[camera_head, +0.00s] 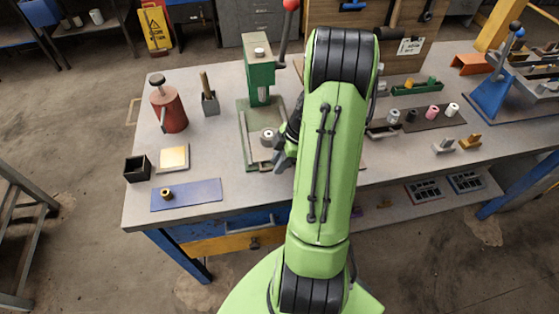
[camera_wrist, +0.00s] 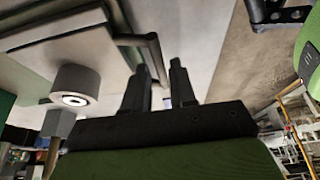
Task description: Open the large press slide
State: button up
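The large green press (camera_head: 260,85) stands on the workbench, with a red-knobbed lever at its top right. At its foot is a grey slide plate (camera_head: 250,125) carrying a pale hollow cylinder (camera_head: 268,137). In the wrist view the cylinder (camera_wrist: 75,87) and plate (camera_wrist: 70,50) are at the left. A dark bar handle (camera_wrist: 153,50) sticks out from the plate, its end appearing between or just beyond my fingertips. My gripper (camera_head: 277,161) is at the plate's front right corner, partly hidden by my arm. In the wrist view its fingers (camera_wrist: 160,72) are apart; contact with the handle cannot be told.
On the bench left of the press are a red canister (camera_head: 168,108), a small holder (camera_head: 209,100), a black box (camera_head: 137,168), a yellowish block (camera_head: 174,158) and a blue mat (camera_head: 186,195). Cylinders on a dark mat (camera_head: 430,117) lie to the right. The bench front before the press is clear.

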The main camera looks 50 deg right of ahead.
jog(key=shift+o, duration=0.9)
jog(key=p+v, duration=0.3)
jog(key=v, duration=1.2)
jog(key=shift+r, duration=0.4)
jog(key=shift+d, duration=0.1)
